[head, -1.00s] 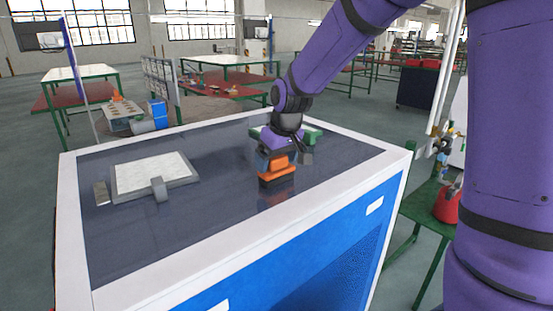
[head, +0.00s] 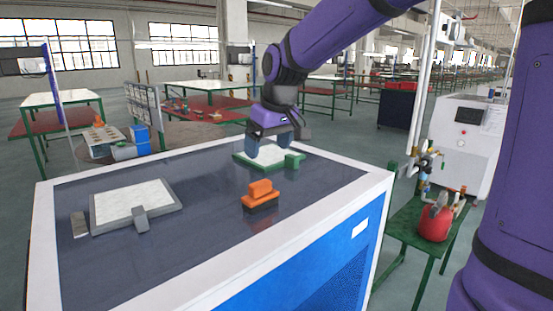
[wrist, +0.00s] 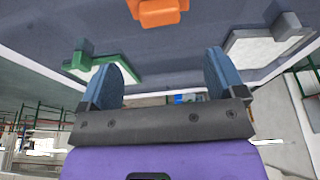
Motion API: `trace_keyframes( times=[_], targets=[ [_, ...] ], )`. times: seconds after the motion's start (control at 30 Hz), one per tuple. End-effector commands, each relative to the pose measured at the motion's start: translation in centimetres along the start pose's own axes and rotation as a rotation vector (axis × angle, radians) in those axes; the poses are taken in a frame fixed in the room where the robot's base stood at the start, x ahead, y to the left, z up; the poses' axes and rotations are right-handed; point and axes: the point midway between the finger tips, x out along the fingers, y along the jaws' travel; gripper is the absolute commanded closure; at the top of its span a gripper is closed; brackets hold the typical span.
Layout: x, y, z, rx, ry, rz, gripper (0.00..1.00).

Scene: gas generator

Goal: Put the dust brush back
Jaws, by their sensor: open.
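The dust brush (head: 261,194), with an orange handle and a dark base, stands on the dark top of the blue-and-white cabinet, right of the middle. It also shows at the top edge of the wrist view (wrist: 158,11). My gripper (head: 268,150) is open and empty. It hangs above and behind the brush, apart from it, near the green-framed tray. In the wrist view its two blue fingers (wrist: 165,72) are spread with nothing between them.
A green-framed white tray (head: 293,161) lies behind the brush. A grey-framed white tray (head: 176,189) with a grey block lies at the left. The cabinet top between them is clear. A green stand with a red container (head: 434,222) is at the right.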

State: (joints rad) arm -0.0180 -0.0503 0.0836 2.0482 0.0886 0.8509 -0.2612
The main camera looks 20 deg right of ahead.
Motion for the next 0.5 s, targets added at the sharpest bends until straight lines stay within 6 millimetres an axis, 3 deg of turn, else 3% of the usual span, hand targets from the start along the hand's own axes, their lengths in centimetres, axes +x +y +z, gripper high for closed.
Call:
trace_keyframes(
  times=[0.17,0.27,0.5],
  targets=[
    [-0.5,0.0,0.4,0.004,0.001,0.002,0.11],
    [-1.6,-0.1,1.7,0.02,0.011,0.012,0.11],
    [-5.7,-0.7,9.0,0.101,0.058,0.057,0.11]
  ],
)
